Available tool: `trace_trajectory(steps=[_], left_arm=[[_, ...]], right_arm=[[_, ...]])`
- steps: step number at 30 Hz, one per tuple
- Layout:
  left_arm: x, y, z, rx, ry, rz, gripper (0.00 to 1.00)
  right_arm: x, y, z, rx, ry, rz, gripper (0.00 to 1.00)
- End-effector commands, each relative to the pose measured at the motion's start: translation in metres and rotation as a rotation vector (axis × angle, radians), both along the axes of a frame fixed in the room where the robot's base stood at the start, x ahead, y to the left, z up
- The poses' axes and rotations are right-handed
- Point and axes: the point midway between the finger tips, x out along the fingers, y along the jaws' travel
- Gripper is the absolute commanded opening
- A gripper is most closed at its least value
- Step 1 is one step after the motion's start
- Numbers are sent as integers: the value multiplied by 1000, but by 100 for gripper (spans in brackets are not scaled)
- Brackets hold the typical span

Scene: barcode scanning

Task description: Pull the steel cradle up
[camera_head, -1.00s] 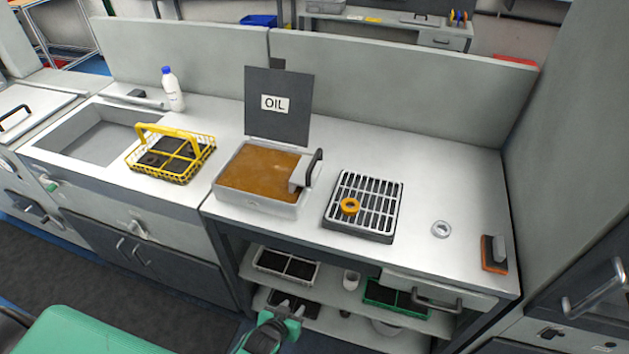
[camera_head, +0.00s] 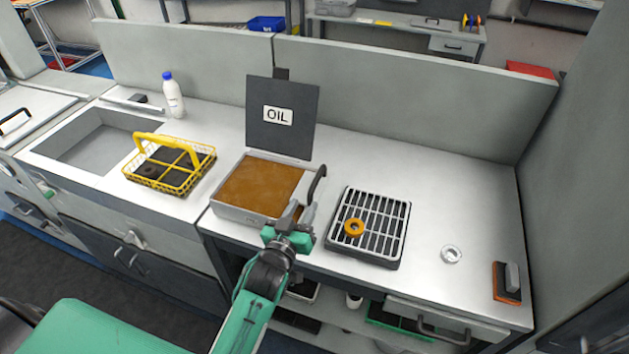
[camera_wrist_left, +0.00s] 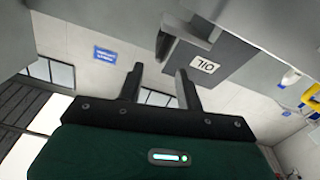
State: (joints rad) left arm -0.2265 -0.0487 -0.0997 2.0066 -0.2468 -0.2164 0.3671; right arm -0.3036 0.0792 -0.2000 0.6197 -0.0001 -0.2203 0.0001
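The steel cradle stands at the right side of the oil bath (camera_head: 245,215); its black upright handle (camera_head: 317,184) shows above the rim in the head view. Its steel part is mostly hidden behind my left gripper (camera_head: 301,207). The bath holds brown oil, and its dark lid (camera_head: 282,125) marked OIL stands open behind. My left gripper is at the front right of the bath, just in front of the handle. In the left wrist view its two fingers (camera_wrist_left: 160,82) are apart with nothing between them. The handle (camera_wrist_left: 161,45) shows beyond the fingertips there. My right gripper is not in view.
A slatted drain rack (camera_head: 390,208) with an orange ring (camera_head: 354,228) stands right of the bath. A yellow wire basket (camera_head: 170,165) stands to the left, near the sink (camera_head: 100,148). Bare worktop lies right of the rack, with a small metal ring (camera_head: 451,254) and an orange-based block (camera_head: 507,282).

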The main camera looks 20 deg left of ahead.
Motion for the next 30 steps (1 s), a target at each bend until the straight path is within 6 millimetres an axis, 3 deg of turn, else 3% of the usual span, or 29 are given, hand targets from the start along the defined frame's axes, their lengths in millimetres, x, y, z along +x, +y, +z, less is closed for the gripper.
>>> trace_trajectory(steps=[9,15,28,30], left_arm=[[57,-2,3,-1,1,0,36],[80,-3,1,0,1,0,36],[89,-3,-1,-1,2,0,36],[89,-3,-1,-1,1,0,26]], right_arm=[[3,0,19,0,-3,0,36],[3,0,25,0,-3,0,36],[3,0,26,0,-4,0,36],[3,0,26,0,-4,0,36]])
